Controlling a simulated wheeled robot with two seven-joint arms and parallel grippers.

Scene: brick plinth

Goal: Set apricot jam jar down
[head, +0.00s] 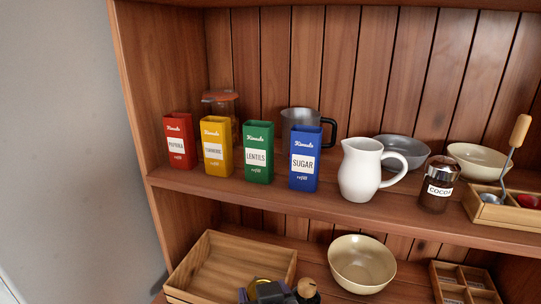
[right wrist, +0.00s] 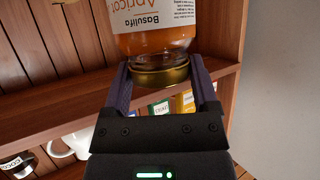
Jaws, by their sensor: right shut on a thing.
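The apricot jam jar (right wrist: 155,42) has orange contents, a white label and a gold lid (right wrist: 160,76). In the right wrist view it sits between the two dark fingers of my right gripper (right wrist: 160,84), which is shut on it at the lid. That view looks upside down, so the jar seems to hang upright below its lid. In the head view my right gripper (head: 264,292) shows at the bottom edge, in front of the lower shelf; a gold patch there looks like the lid, and the rest is hidden or cut off. My left gripper is not seen.
The upper shelf holds several canisters including the blue sugar one (head: 304,158), a white jug (head: 361,170) and a cocoa jar (head: 437,185). The lower shelf holds a wooden tray (head: 195,255), a cream bowl (head: 361,262) and a divided box (head: 462,280). A dark tan-topped thing (head: 307,290) is cut off.

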